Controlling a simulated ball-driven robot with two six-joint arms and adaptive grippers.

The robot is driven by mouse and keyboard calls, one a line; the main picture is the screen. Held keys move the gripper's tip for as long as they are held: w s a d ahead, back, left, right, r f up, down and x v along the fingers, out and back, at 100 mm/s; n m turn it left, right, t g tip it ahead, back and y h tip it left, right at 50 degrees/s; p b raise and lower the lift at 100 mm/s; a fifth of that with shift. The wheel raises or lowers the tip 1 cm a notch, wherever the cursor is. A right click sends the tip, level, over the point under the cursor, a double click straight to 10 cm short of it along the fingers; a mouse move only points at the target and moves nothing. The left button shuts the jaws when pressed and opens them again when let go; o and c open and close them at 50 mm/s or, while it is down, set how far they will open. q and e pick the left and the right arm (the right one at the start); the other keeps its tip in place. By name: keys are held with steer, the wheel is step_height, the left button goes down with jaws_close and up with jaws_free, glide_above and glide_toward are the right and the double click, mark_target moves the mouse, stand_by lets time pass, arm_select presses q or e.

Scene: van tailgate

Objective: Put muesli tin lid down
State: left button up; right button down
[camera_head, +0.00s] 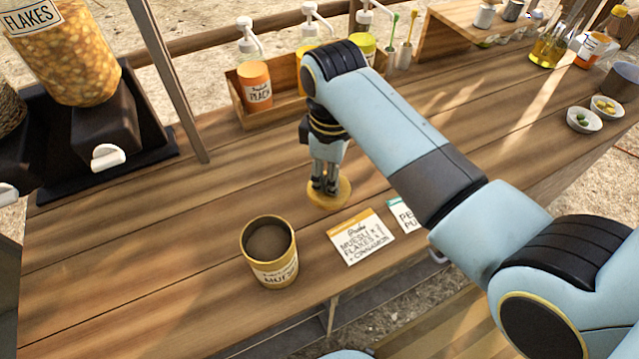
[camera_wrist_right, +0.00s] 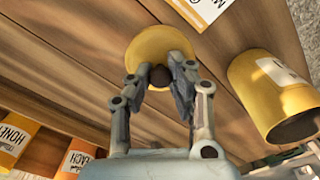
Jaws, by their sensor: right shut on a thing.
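The muesli tin (camera_head: 268,252) stands upright and open on the wooden table, and its dark inside shows. It also shows in the right wrist view (camera_wrist_right: 270,92). The round yellow lid (camera_head: 336,196) is behind and to the right of the tin, at or just above the table top; I cannot tell whether it touches. My right gripper (camera_head: 325,186) points down over the lid. In the right wrist view its fingers (camera_wrist_right: 160,85) are closed around the lid's dark knob (camera_wrist_right: 160,76), with the yellow disc (camera_wrist_right: 150,45) beyond. My left gripper is not in view.
A menu card (camera_head: 360,238) lies right of the tin, with a second card (camera_head: 404,216) beside it. A wooden caddy (camera_head: 240,108) with pump bottles stands behind the gripper. A flakes dispenser (camera_head: 70,60) is at the left. Bare table lies left of the tin.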

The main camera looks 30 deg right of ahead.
steer(key=w+f, duration=0.2)
steer(key=shift+w+a, duration=0.3)
steer(key=shift+w, duration=0.1)
steer(key=shift+f, duration=1.9)
steer(key=shift+f, duration=0.15)
steer(key=c, duration=1.2)
jaws_free()
steer(key=shift+c, duration=0.2)
step_height(320, 180, up, 12)
steer(key=shift+r, duration=0.2)
